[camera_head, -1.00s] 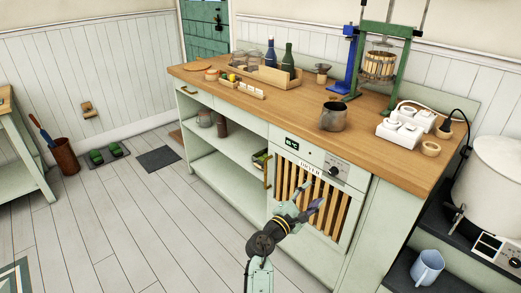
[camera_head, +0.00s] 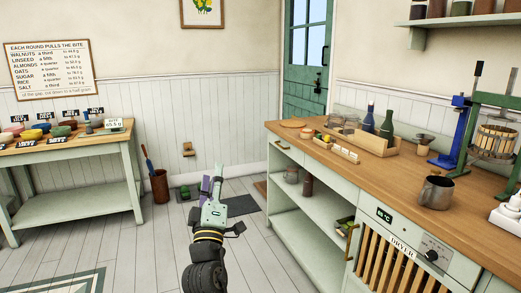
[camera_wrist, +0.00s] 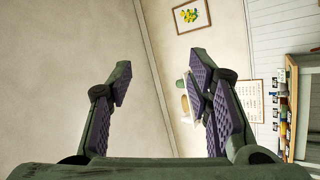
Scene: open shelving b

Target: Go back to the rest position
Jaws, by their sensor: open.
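My gripper (camera_head: 212,188) is in the lower middle of the head view, raised in front of the open floor and clear of the counter. In the wrist view my gripper (camera_wrist: 160,85) shows two purple-padded fingers spread wide apart with nothing between them. Beyond the fingers are a cream wall and a framed yellow flower picture (camera_wrist: 190,15). The gripper touches nothing that I can see.
The wooden counter (camera_head: 400,180) with the dryer (camera_head: 400,255) stands at the right. A side table (camera_head: 75,146) with several bowls stands at the left. A brown bin (camera_head: 160,188) and a dark mat (camera_head: 240,206) are on the floor.

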